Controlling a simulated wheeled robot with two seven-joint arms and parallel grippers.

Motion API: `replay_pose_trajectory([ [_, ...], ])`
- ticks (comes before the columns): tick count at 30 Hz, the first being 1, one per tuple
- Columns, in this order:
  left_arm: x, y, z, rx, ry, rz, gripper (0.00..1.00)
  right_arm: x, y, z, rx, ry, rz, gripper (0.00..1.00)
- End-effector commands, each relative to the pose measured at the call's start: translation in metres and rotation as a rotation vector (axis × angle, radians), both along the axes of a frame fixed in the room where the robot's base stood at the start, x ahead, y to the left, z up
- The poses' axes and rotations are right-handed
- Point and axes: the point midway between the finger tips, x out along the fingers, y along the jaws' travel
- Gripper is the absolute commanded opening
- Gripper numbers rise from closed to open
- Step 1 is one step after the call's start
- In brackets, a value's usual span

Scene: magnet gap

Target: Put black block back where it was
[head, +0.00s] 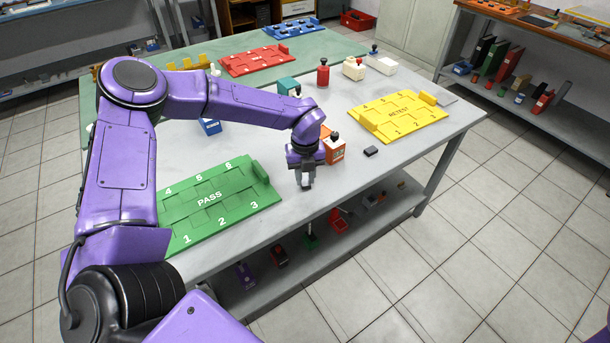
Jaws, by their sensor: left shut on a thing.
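My left gripper (307,186) points down over the front part of the grey table, right of the green PASS board. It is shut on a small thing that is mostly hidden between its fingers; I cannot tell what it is. A small flat black block (370,151) lies apart on the table, right of the gripper and in front of the yellow RETEST board. My right gripper is not in view.
An orange box (335,150) stands just behind the gripper. The green PASS board (215,205), yellow RETEST board (400,117) and red board (255,61) lie around. A red bottle (323,74) stands behind.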

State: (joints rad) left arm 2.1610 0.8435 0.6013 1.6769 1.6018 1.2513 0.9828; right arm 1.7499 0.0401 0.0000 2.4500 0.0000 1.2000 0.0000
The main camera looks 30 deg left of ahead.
Motion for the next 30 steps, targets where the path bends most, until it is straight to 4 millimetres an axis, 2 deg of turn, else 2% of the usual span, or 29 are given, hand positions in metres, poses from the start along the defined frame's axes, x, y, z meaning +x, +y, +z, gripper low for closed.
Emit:
replay_pose_trajectory([
  [2, 0.0, 0.0, -0.006, 0.0, 0.0, 0.0, 0.0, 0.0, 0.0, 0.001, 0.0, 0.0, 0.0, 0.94],
  [11, 0.0, 0.0, -0.011, -0.001, -0.001, 0.0, 0.0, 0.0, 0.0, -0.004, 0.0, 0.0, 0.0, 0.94],
  [12, 0.0, 0.0, -0.011, -0.001, -0.001, 0.0, 0.3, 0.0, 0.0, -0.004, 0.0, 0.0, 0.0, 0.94],
  [14, 0.0, 0.0, -0.01, -0.001, -0.001, 0.0, 0.5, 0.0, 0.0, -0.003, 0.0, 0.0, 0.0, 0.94],
  [15, 0.0, 0.0, -0.01, -0.001, -0.001, 0.0, 0.52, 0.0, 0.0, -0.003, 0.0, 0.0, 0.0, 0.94],
  [23, 0.0, 0.0, -0.008, -0.001, -0.001, 0.0, 0.52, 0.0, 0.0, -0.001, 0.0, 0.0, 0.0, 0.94],
  [26, 0.0, 0.0, 0.001, -0.001, -0.004, 0.001, 0.52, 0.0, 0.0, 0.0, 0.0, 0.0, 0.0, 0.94],
  [30, 0.001, 0.0, 0.033, -0.001, -0.007, 0.001, 0.52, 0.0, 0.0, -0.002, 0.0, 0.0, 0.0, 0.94],
])
